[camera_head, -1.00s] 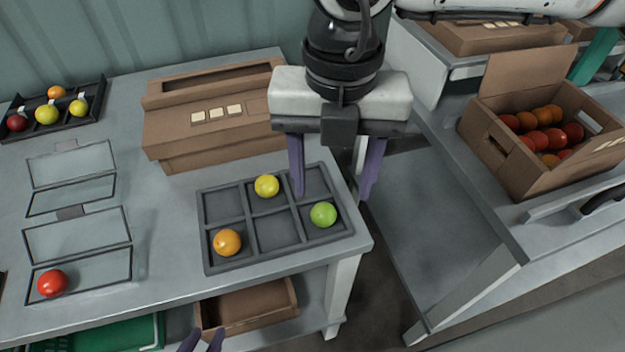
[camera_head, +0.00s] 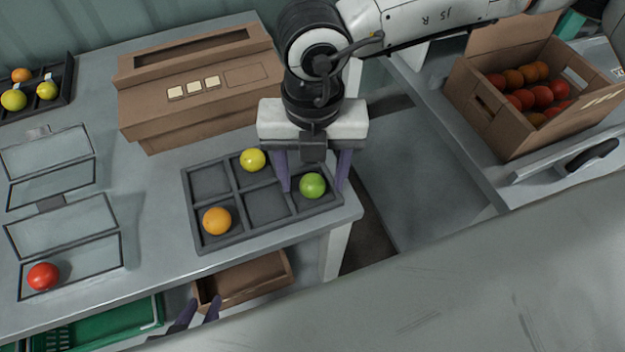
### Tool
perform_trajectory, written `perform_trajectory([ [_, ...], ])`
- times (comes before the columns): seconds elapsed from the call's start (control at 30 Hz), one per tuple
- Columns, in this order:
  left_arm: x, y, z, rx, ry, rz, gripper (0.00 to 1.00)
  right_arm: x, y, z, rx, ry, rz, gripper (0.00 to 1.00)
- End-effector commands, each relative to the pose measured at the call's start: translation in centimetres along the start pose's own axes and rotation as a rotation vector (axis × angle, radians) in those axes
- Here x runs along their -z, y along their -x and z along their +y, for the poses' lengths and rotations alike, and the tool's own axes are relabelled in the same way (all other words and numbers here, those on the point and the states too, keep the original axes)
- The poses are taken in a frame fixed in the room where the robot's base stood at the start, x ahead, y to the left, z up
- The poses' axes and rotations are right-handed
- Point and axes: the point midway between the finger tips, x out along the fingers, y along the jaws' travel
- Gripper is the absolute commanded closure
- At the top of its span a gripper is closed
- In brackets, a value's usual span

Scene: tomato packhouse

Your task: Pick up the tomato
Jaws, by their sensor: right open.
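A green tomato (camera_head: 312,186) sits in the front right cell of a dark divided tray (camera_head: 222,238). My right gripper (camera_head: 315,187) is open above the tray, its two purple fingers reaching down on either side of the green tomato. I cannot tell whether they touch it. A yellow tomato (camera_head: 252,160) sits in the back middle cell and an orange tomato (camera_head: 217,221) in the front left cell. A red tomato (camera_head: 43,276) lies on a marked outline at the left of the table. My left gripper (camera_head: 198,315) shows only its fingertips, apart and empty, at the bottom.
A brown cardboard box (camera_head: 200,88) stands behind the tray. A small black tray (camera_head: 62,92) with several tomatoes is at far left. A cardboard crate (camera_head: 497,128) of red tomatoes stands on the right bench. A brown open box (camera_head: 243,280) and green crate (camera_head: 100,325) are below.

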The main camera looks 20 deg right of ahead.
Motion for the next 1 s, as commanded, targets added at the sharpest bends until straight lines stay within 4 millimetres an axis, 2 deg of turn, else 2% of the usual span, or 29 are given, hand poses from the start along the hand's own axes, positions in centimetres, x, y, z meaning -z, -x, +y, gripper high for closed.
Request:
perform_trajectory([
  [0.2, 0.3, -0.2, -0.2, 0.002, -0.002, 0.006, 0.69, 0.0, -0.1, 0.0, -0.001, 0.000, -0.001, 0.44],
  [0.27, 0.4, -0.2, -0.2, 0.002, -0.003, 0.007, 0.69, 0.0, -0.1, 0.0, -0.001, 0.000, -0.001, 0.53],
  [0.4, 0.4, -0.2, -0.2, 0.003, -0.003, 0.008, 0.69, 0.0, -0.1, 0.0, -0.001, 0.000, -0.001, 0.76],
  [0.77, 0.3, -0.2, -0.2, 0.003, -0.004, 0.005, 0.69, -0.1, 0.3, 0.1, -0.002, -0.001, -0.002, 0.77],
  [0.87, 0.1, -0.2, -0.2, 0.003, -0.003, 0.003, 0.69, -0.1, 1.5, 0.1, -0.004, -0.002, -0.004, 0.77],
  [1.0, 0.0, -0.2, -0.2, 0.003, -0.003, 0.002, 0.69, -0.2, 4.3, 0.1, -0.005, -0.001, -0.006, 0.77],
])
